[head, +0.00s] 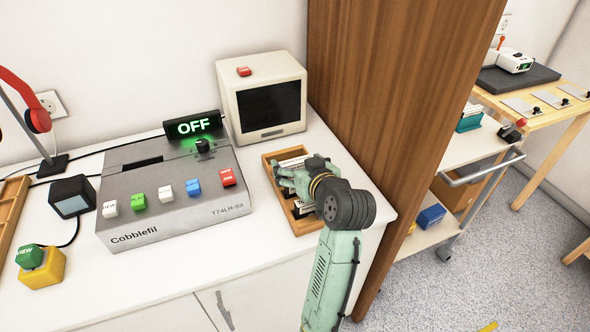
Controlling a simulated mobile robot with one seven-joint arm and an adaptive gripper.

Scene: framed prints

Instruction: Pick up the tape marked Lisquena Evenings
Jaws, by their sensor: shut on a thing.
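A wooden tray (268,162) stands on the white counter, right of the grey machine. Slim dark and pale items that look like tapes lie in it; one (293,161) shows at its back and another (302,209) near its front. My green gripper (284,177) is down over the tray, coming from the right front. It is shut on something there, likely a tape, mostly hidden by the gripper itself. No label is readable, so I cannot tell which tape is marked Lisquena Evenings.
The grey Cobblefil machine (140,219) with coloured buttons and an OFF display (194,126) is left of the tray. A small monitor (262,96) stands behind. A tall wooden panel (385,90) rises close on the right.

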